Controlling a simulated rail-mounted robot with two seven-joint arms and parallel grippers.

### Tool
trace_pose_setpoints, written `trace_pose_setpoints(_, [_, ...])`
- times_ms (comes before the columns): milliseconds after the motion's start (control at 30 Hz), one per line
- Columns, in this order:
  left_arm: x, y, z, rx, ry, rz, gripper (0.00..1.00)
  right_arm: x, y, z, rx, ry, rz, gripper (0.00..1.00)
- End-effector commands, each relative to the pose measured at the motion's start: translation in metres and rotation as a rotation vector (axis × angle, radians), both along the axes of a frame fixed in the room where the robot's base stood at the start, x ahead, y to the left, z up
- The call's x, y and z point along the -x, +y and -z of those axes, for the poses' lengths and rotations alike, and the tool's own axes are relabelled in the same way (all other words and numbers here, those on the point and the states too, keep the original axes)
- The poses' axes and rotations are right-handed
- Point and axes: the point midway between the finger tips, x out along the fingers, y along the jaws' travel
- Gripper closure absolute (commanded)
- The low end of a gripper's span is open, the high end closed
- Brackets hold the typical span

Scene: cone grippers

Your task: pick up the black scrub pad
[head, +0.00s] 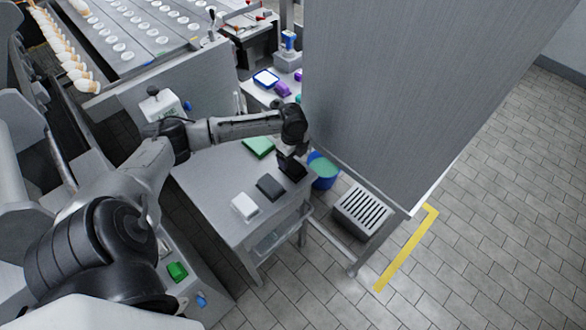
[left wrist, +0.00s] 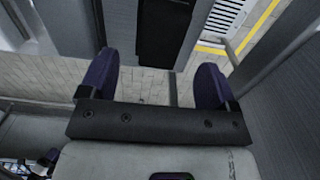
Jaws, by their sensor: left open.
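The black scrub pad (head: 270,187) lies flat on the grey table, between a white pad (head: 245,206) and my left gripper. My left gripper (head: 292,166) is over the table's right side, just up and right of the black pad and apart from it in the head view. Its two fingers stand wide apart in the left wrist view (left wrist: 154,80), with nothing held between them. A dark block (left wrist: 163,32) shows beyond the fingers there; I cannot tell if it is the pad. My right gripper is in neither view.
A green pad (head: 258,147) lies further back on the table. A blue bucket (head: 323,183) stands beside the table's right edge. A slotted grey box (head: 362,211) is right of it, below a large grey panel (head: 410,85). The table's front left is clear.

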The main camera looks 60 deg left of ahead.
Motion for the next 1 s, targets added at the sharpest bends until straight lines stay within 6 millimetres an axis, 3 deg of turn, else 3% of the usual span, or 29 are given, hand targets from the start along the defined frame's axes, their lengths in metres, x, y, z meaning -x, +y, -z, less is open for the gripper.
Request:
trace_pose_setpoints(267, [0.000, -0.001, 0.011, 0.001, -0.001, 0.001, 0.17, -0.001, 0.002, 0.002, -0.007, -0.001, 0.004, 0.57])
trace_pose_setpoints(667, [-0.001, 0.000, 0.056, -0.001, 0.000, 0.001, 0.17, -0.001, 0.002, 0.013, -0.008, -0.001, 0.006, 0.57])
trace_pose_setpoints(900, [-0.001, 0.000, 0.058, -0.001, -0.001, 0.002, 0.17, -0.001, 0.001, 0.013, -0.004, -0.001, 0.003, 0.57])
trace_pose_setpoints(1000, [-0.001, 0.000, 0.058, -0.001, -0.001, 0.002, 0.25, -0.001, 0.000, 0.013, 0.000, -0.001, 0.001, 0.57])
